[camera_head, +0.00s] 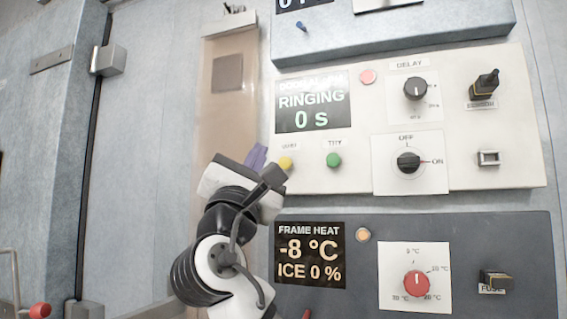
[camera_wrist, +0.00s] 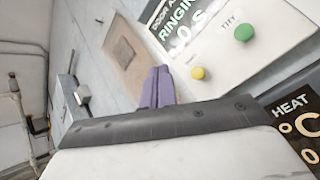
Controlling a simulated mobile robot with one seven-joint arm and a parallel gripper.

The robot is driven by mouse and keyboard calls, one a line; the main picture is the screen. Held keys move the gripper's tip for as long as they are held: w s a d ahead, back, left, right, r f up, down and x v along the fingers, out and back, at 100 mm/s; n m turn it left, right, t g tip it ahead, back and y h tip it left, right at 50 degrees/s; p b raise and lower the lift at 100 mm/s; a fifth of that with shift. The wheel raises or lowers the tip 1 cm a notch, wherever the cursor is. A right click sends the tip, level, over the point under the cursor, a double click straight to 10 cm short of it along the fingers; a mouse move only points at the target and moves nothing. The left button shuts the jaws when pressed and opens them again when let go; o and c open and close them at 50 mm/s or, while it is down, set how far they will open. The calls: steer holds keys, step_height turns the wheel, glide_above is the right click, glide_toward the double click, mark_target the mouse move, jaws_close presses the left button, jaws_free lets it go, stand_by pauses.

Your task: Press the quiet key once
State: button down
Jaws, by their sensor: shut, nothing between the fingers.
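The quiet key is a small yellow round button (camera_head: 286,163) under a small label on the white door alarm panel (camera_head: 450,130). It also shows in the wrist view (camera_wrist: 198,73), just right of my fingertips. The alarm display (camera_head: 312,105) reads RINGING, 0 s. My gripper (camera_head: 257,156) is shut and empty, with its purple fingers pressed together. In the head view its fingertips are just left of the yellow button. They appear apart from it, but I cannot tell the depth gap. The fingers show upright in the wrist view (camera_wrist: 158,84).
A green button (camera_head: 333,160) labelled as a test key sits right of the yellow one. A delay knob (camera_head: 415,88), an off/on knob (camera_head: 408,162) and a black switch (camera_head: 484,84) are further right. The frame heat panel (camera_head: 460,230) lies below, near my wrist.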

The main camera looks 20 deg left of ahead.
steer(key=w+p, duration=0.2)
steer(key=w, duration=0.6)
steer(key=shift+w, duration=0.35)
steer(key=shift+w+d, duration=0.1)
stand_by(1.7)
steer(key=shift+w, duration=0.3)
steer(key=shift+w+p, duration=0.45)
steer(key=shift+w, duration=0.1)
stand_by(0.6)
steer(key=shift+s, duration=0.95)
steer(key=shift+b, duration=0.3)
steer(key=s+b, duration=0.1)
steer(key=s, duration=0.4)
